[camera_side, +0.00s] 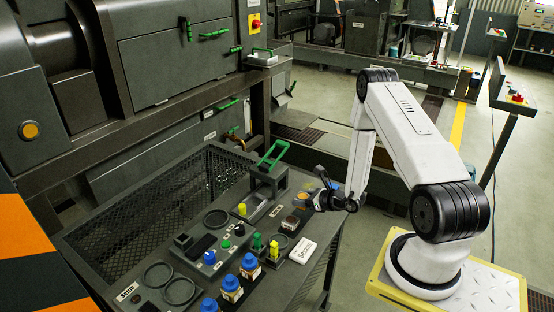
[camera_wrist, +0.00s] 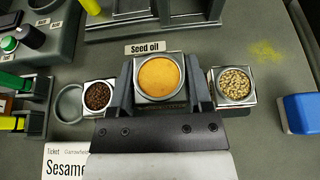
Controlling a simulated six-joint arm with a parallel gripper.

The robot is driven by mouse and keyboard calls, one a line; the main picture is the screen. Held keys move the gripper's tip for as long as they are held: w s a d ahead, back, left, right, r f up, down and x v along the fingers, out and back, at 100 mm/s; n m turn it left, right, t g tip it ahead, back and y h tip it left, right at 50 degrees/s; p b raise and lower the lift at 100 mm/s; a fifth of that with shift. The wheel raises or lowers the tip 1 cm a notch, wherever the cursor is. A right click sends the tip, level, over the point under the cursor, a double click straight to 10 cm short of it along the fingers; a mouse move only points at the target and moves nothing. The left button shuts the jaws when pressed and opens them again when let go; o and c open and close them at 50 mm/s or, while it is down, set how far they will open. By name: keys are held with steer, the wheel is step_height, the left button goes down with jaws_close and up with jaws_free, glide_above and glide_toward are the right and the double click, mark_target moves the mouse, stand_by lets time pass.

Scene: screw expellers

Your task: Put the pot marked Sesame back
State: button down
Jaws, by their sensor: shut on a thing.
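My gripper (camera_wrist: 160,80) is shut on a pot of orange-tan contents (camera_wrist: 158,77), with one dark finger on each side. It looks larger than its neighbours and seems raised; its gap to the table cannot be judged. No marking on it is readable. A pot of dark brown seeds (camera_wrist: 98,95) stands to its left, and a pot of pale speckled seeds (camera_wrist: 235,84) to its right. A white ticket (camera_wrist: 65,163) reading "Sesame" lies at lower left. In the side view my gripper (camera_side: 316,201) is beside the orange-tan pot (camera_side: 302,199), at the table's right edge.
A "Seed oil" label (camera_wrist: 145,47) lies beyond the held pot. An empty ring (camera_wrist: 68,103) is left of the dark seeds. A blue block (camera_wrist: 301,113) is at right. A green-handled device (camera_side: 271,155) stands behind. Blue-capped bottles (camera_side: 232,288) line the front.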

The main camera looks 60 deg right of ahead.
steer(key=shift+f, duration=0.15)
steer(key=shift+f, duration=1.7)
steer(key=shift+f, duration=0.1)
jaws_free()
steer(key=shift+f, duration=0.1)
steer(key=shift+r, duration=0.2)
steer(key=shift+v, duration=3.7)
